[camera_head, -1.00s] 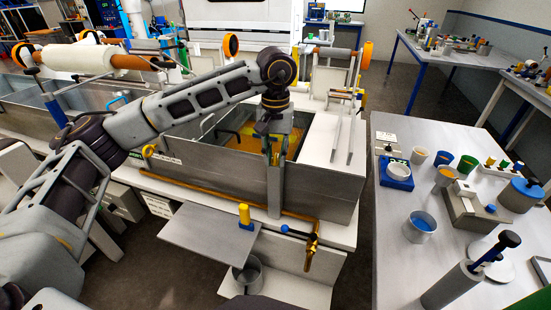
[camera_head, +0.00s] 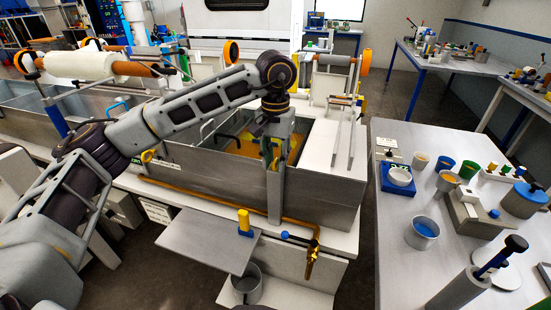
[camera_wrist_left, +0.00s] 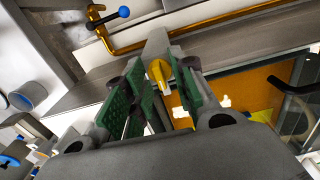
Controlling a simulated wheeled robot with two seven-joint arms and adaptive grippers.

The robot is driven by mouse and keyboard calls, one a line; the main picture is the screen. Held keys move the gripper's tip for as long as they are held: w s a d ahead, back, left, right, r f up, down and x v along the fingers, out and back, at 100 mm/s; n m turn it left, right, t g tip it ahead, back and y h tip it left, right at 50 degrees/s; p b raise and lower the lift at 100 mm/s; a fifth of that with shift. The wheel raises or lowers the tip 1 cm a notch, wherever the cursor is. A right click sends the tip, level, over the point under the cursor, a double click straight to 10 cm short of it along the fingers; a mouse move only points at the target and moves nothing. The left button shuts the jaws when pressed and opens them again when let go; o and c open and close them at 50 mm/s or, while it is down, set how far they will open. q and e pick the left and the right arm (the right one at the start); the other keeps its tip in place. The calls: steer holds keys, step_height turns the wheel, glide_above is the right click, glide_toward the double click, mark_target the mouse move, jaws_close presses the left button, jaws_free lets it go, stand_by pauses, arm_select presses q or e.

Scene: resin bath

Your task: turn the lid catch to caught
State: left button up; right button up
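The lid catch is a yellow knob (camera_wrist_left: 158,72) on top of a grey upright bracket (camera_head: 275,196) at the front wall of the resin bath (camera_head: 334,198). In the left wrist view the knob shows in the gap between the green finger pads of my left gripper (camera_wrist_left: 160,88). The pads stand apart, and I see no clear contact with the knob. In the head view my left gripper (camera_head: 274,150) points down over the bracket and mostly hides the knob. Amber resin (camera_head: 240,144) shows in the bath behind it. My right gripper is not in view.
A brass pipe (camera_head: 200,199) with a blue-handled valve (camera_head: 285,235) runs along the bath's front. A table with cups (camera_head: 422,233) stands at the right.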

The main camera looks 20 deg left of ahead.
mark_target(276, 160)
arm_select(q)
steer(key=shift+r, duration=0.1)
stand_by(0.3)
step_height(276, 160, up, 12)
stand_by(0.9)
steer(key=shift+f, duration=0.2)
